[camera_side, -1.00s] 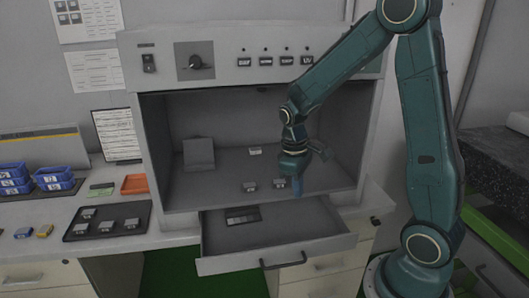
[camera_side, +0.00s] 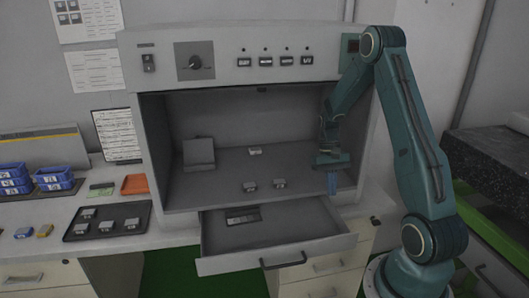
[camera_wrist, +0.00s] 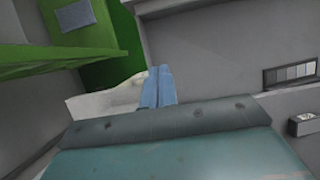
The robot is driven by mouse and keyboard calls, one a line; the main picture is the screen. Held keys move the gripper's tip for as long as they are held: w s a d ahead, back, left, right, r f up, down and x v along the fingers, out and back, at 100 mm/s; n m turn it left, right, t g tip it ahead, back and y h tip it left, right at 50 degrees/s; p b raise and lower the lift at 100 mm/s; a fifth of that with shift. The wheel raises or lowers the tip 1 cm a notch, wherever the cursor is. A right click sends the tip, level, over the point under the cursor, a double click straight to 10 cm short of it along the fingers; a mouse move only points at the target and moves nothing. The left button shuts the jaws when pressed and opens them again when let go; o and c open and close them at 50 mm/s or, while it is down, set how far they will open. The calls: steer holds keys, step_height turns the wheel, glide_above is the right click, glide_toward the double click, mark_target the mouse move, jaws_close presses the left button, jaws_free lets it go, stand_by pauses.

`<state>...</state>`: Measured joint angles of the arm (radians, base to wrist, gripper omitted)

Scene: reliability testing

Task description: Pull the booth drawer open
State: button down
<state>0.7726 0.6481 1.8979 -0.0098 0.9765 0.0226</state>
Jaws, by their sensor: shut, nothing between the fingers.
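The booth drawer (camera_side: 299,228) below the booth opening stands pulled out, with its inside showing. Its dark bar handle (camera_side: 283,260) is on the front face. A dark flat item (camera_side: 243,215) lies inside the drawer near its back left. My gripper (camera_side: 332,184) points down at the right side of the booth opening, above and behind the drawer's right end, apart from the handle. Its blue fingers (camera_wrist: 158,87) are together and empty in the wrist view.
Several small grey blocks (camera_side: 279,184) sit on the booth floor, with a grey panel (camera_side: 199,153) at the back left. A dark tray (camera_side: 107,222) with blocks, an orange tray (camera_side: 134,184) and blue bins (camera_side: 54,178) stand on the counter at left.

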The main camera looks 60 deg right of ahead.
mark_target(345, 234)
steer(key=shift+f, duration=0.15)
steer(key=x, duration=0.9)
steer(key=shift+s+a+f, duration=0.1)
steer(key=shift+f, duration=0.05)
steer(key=shift+s+a+f, duration=0.15)
steer(key=shift+s+a, duration=0.4)
steer(key=shift+a, duration=0.05)
steer(key=shift+s+a, duration=0.85)
steer(key=shift+s+a, duration=1.7)
steer(key=shift+d, duration=0.1)
